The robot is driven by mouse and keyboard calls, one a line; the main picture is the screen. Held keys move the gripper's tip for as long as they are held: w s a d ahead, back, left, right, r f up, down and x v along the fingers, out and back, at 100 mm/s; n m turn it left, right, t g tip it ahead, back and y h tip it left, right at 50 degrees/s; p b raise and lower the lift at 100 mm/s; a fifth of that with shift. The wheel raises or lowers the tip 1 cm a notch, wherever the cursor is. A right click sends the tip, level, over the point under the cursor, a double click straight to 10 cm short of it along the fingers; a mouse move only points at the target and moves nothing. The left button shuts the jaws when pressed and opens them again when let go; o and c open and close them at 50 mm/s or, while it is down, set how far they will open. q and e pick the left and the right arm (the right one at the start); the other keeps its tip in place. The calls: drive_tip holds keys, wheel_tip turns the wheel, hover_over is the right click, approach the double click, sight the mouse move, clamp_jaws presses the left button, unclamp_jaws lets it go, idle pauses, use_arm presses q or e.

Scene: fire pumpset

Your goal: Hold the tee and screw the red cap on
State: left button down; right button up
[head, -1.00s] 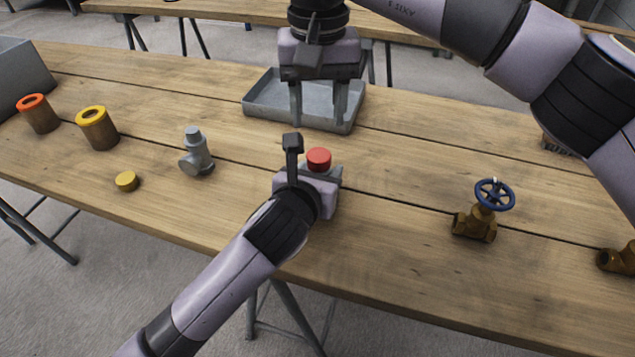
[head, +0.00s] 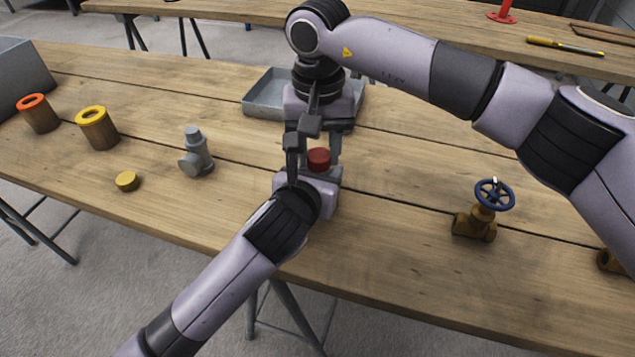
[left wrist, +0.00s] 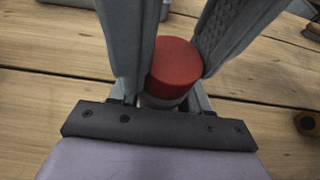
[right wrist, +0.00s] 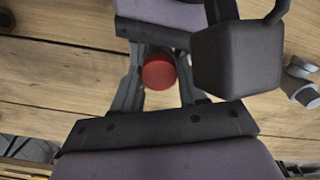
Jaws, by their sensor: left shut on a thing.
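The red cap (head: 319,160) sits upright on top of what my left gripper (head: 322,176) holds. It also shows in the left wrist view (left wrist: 175,68) and the right wrist view (right wrist: 159,72). My left gripper is shut on the tee, which is mostly hidden; a bit of pale grey (left wrist: 160,101) shows under the cap in the left wrist view. My right gripper (head: 321,150) points down from above, its fingers on either side of the cap. The right wrist view shows gaps between cap and fingers, so it looks open; contact lower down cannot be seen.
Another grey tee (head: 196,152) and a yellow cap (head: 127,181) stand on the table at left, near two ring-topped cylinders (head: 98,130). A brass valve with a blue wheel (head: 480,212) stands at right. A grey tray (head: 262,100) lies behind. The table's front edge is close.

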drive_tip(key=c, duration=0.6)
drive_tip(key=shift+o, duration=0.2)
drive_tip(key=m, duration=1)
drive_tip(key=o, duration=1.2)
drive_tip(key=shift+c, duration=0.2)
